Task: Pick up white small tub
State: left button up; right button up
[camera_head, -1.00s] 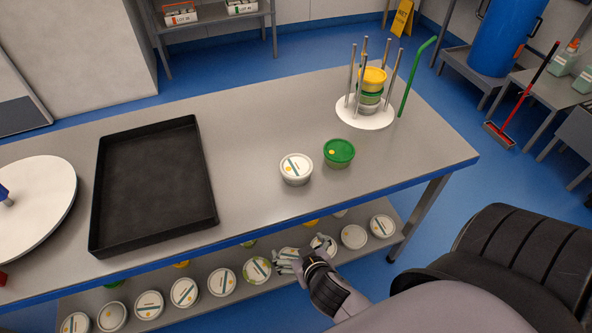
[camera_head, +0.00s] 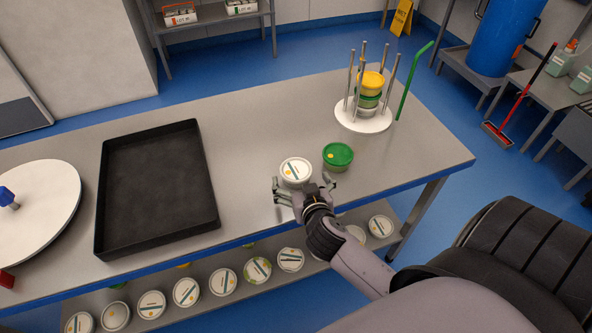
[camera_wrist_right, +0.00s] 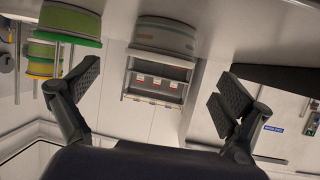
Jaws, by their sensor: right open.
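The white small tub (camera_head: 296,170) stands upright on the steel table, its white lid marked with a dark stripe and a yellow dot. My right gripper (camera_head: 303,188) is open at the tub's near side, with one finger toward each side. It looks empty, and I cannot tell whether it touches the tub. In the right wrist view, which looks upside down, the tub (camera_wrist_right: 165,36) is at the top centre, between and beyond the open fingers of the gripper (camera_wrist_right: 156,90). My left gripper is out of view.
A green-lidded tub (camera_head: 338,155) stands close to the right of the white tub. A rod carrier (camera_head: 364,118) with stacked tubs is at the back right. A black tray (camera_head: 209,215) and a white disc (camera_head: 50,215) lie left. Several tubs line the lower shelf.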

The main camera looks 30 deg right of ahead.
aim_at(297, 171)
jog(key=shift+x, duration=0.95)
jog(key=shift+w+d+p, duration=0.1)
jog(key=shift+w+p, duration=0.2)
jog(key=shift+p, duration=0.05)
jog(key=shift+p+x, duration=0.6)
jog(key=shift+x, duration=1.65)
jog(key=shift+s+f, duration=0.1)
jog(key=c, duration=1.4)
